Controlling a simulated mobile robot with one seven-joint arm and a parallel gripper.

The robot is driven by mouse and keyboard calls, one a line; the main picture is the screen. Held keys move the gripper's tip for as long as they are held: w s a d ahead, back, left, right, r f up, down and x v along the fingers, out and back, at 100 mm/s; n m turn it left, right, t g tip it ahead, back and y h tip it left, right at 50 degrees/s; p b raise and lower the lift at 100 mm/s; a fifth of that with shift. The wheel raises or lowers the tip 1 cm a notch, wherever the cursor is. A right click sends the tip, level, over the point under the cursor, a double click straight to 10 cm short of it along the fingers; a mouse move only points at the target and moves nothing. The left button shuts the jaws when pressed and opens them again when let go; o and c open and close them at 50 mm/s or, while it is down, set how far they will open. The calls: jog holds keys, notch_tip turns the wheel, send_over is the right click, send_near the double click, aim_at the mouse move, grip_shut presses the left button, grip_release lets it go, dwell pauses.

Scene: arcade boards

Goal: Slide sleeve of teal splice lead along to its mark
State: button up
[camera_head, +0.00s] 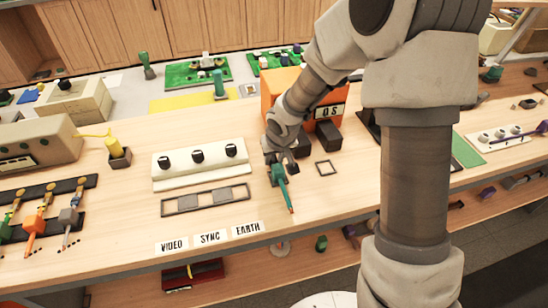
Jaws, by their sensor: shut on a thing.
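My gripper (275,156) is shut on a slim teal tool-like piece (278,175) with a thin reddish tip pointing down toward the front of the bench. It is held over the wooden bench top; whether the tip touches the wood I cannot tell. At the far left, leads lie across two dark strips (48,188). A green-teal lead body (5,233) is cut by the left picture edge, beside an orange lead (34,222) and a grey lead (69,216). The sleeve and mark of the teal lead are not clear. My gripper is well to the right of these leads.
A white panel with black knobs (201,160) and a grey slotted strip (206,199) lie between the leads and my gripper. VIDEO, SYNC and EARTH labels (210,238) sit at the front. An orange box (281,86) stands behind my gripper. A small square frame (326,168) lies right.

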grip_shut()
jog(key=shift+w+a+p, duration=0.25)
jog(key=shift+w, duration=0.95)
jog(key=shift+w+a+p, duration=0.25)
jog(key=shift+w, duration=0.9)
jog(key=o, duration=1)
grip_release()
jog(key=shift+p+v, duration=2.05)
jog(key=shift+v, duration=1.5)
